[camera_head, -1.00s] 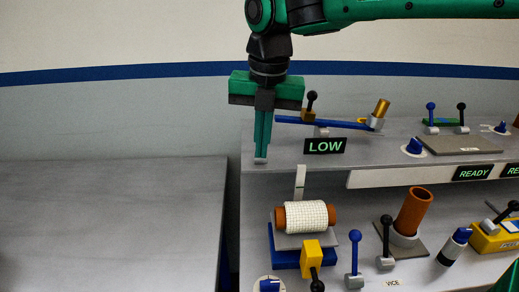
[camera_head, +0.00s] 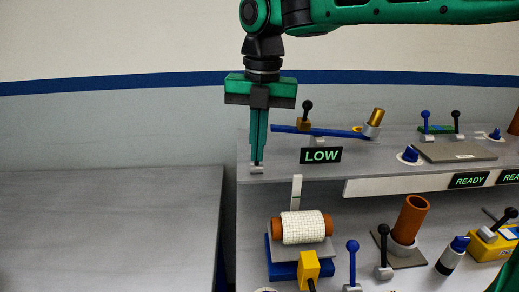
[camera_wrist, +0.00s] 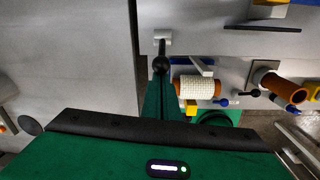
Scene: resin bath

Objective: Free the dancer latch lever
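A lever with a black ball knob (camera_wrist: 161,64) stands on a small grey base (camera_wrist: 162,38) in the wrist view. The base also shows at the shelf's left front edge in the head view (camera_head: 257,169). My gripper (camera_head: 257,160) points straight down over this base, and its fingers hide the lever there. In the wrist view the knob is at the fingertips; whether they grip it is unclear. A blue arm (camera_head: 335,132) with a gold roller (camera_head: 376,117) lies on the shelf to the right. A second black-knobbed lever (camera_head: 307,109) on a gold block stands behind it.
A LOW sign (camera_head: 321,155) stands on the shelf right of my gripper. Below are a white roll (camera_head: 302,227), a yellow block (camera_head: 309,268) and a blue lever (camera_head: 352,262). The grey table (camera_head: 100,225) on the left is bare.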

